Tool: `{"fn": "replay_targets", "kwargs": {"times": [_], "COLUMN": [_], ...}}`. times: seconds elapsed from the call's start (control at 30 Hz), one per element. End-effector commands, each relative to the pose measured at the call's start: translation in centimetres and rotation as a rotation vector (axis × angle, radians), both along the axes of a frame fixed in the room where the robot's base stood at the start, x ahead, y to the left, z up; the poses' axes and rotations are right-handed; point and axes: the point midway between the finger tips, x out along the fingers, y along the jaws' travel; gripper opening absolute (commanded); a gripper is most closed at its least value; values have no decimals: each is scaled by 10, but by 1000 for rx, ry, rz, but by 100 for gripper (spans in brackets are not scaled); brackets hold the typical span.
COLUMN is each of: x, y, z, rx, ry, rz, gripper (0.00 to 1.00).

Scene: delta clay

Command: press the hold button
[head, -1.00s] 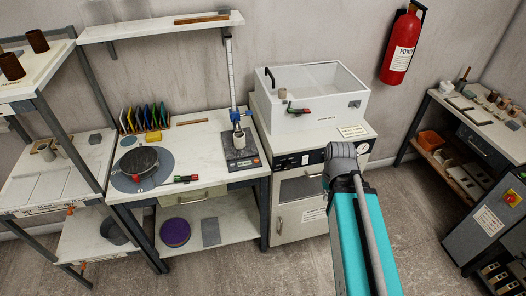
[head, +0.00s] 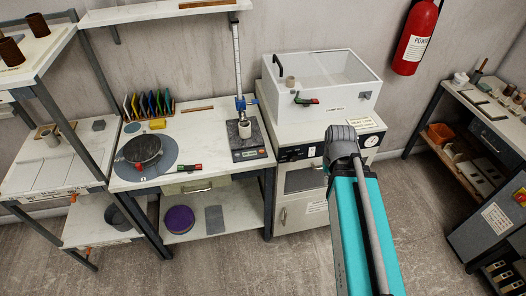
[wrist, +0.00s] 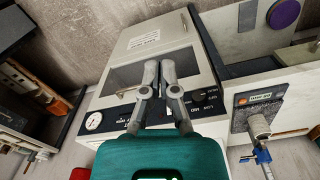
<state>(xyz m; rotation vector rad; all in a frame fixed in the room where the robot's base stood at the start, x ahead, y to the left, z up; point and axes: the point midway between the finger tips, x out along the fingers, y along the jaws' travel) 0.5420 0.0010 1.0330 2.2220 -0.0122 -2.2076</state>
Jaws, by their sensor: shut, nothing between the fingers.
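No button can be read as the hold button at this size. The white cabinet has a black control panel (head: 296,153) along its front top edge, which also shows in the wrist view (wrist: 122,118). That panel carries a round gauge (wrist: 93,121) and a dark knob (wrist: 204,94), with small lettering. My gripper (wrist: 160,68) is shut and empty, in front of the cabinet's window in the wrist view. In the head view my arm hides it.
A white open-topped box (head: 315,103) sits on the cabinet. A rack stands at left, another bench at right, with clear floor (head: 240,262) in front.

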Motion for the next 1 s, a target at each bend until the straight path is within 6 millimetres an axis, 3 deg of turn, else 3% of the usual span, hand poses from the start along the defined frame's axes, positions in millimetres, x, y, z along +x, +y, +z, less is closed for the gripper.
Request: {"fn": "replay_targets", "kwargs": {"times": [0.17,0.37,0.57,0.7,0.83,1.0], "x": [27,81,148,190,220,242], "y": [13,41,91,135,177,217], "z": [-10,-25,-37,-40,-40,-37], "rx": [-56,-173,-307,-385,-437,-475], "ry": [-34,-125,-269,-386,-487,-579], "rz": [15,41,86,125,163,198], "gripper": [0,0,0,0,0,0]}}
